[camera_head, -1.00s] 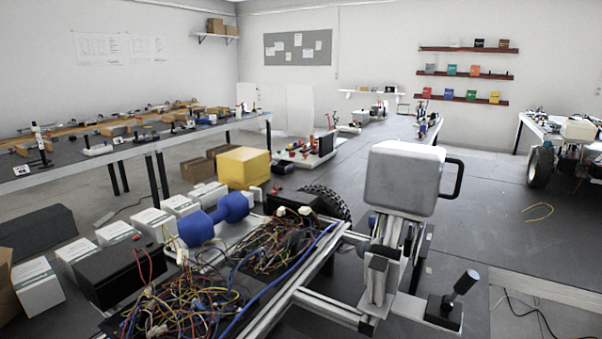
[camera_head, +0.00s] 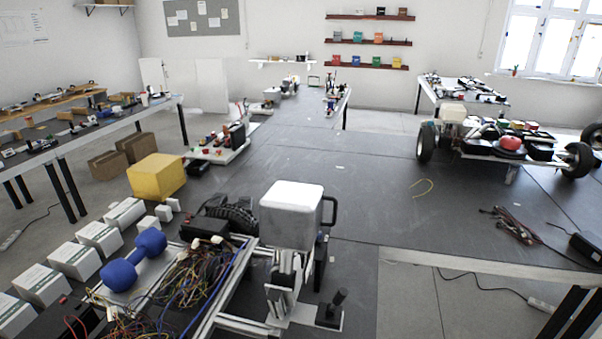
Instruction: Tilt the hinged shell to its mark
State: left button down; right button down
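A light grey, rounded box-shaped shell (camera_head: 291,214) with a black handle (camera_head: 330,212) on its right side stands on a metal bracket (camera_head: 288,285) at the corner of the chassis frame. It looks about upright, and its hinge is too small to make out. A short black lever (camera_head: 337,301) on a dark block stands just right of the bracket. I cannot make out a mark. Neither of my grippers is in view.
Tangled wires (camera_head: 193,277) and a blue dumbbell-shaped part (camera_head: 136,262) lie left of the shell. A yellow box (camera_head: 156,177) and white cartons (camera_head: 99,238) stand farther left. The dark table (camera_head: 385,195) is largely clear right of the shell. A wheeled chassis (camera_head: 500,143) stands at the right.

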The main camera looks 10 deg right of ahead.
aim_at(291, 213)
jog(key=l+z, duration=0.3)
jog(key=i+l+u, duration=0.1)
jog(key=i+u, duration=0.3)
jog(key=i+l+u, duration=0.2)
jog(key=u, duration=0.2)
jog(key=i+l+u, duration=0.35)
jog(key=k+j, duration=0.05)
jog(key=k, duration=0.05)
